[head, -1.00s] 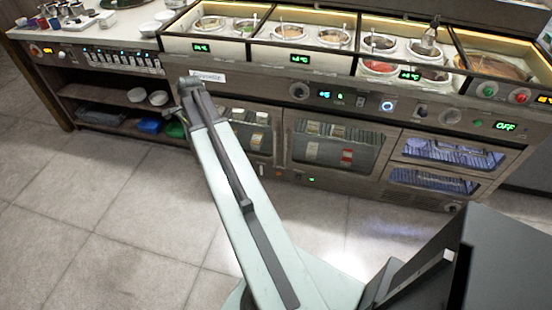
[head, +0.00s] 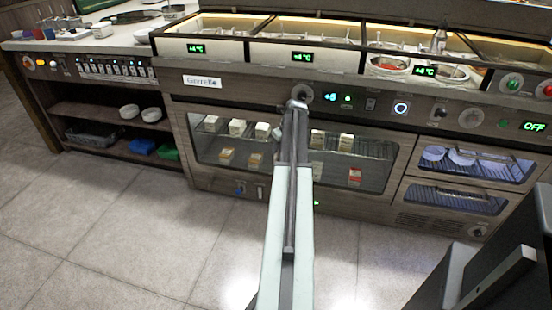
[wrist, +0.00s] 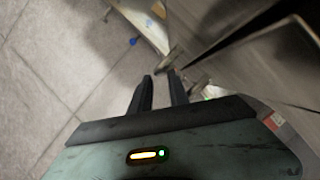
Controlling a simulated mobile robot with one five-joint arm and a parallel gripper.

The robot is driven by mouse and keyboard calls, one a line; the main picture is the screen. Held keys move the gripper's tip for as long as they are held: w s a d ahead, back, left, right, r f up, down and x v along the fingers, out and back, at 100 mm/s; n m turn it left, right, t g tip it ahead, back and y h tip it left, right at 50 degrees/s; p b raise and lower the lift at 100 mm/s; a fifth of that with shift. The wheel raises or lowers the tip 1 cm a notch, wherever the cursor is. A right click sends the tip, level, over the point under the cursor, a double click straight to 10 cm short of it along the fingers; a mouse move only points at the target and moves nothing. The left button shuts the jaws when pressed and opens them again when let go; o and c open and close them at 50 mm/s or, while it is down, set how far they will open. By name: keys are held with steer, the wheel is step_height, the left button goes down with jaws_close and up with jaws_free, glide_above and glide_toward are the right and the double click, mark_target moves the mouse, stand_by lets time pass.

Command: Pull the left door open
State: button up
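The left door (head: 215,157) is a glass door in a wooden frame, low in the counter front, with small cartons behind the glass. It looks closed in the head view, but my arm covers its right edge. My gripper (wrist: 160,80) shows in the wrist view as two dark fingers, apart, with nothing clearly held between them. A small grey metal part (wrist: 172,57) lies just beyond the fingertips; I cannot tell whether it is a door handle.
The right glass door (head: 362,165) is beside the left one, with two drawers (head: 465,163) farther right. Open shelves (head: 105,112) with bowls and trays stand at left. Sauce wells and a lit control panel run above. The tiled floor (head: 130,235) in front is clear.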

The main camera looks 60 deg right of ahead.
steer(key=b+x, duration=0.3)
steer(key=x, duration=0.2)
steer(key=shift+w+f+b, duration=0.1)
steer(key=shift+f+b, duration=0.15)
steer(key=shift+b, duration=0.15)
jaws_close()
steer(key=shift+w, duration=0.1)
stand_by(0.8)
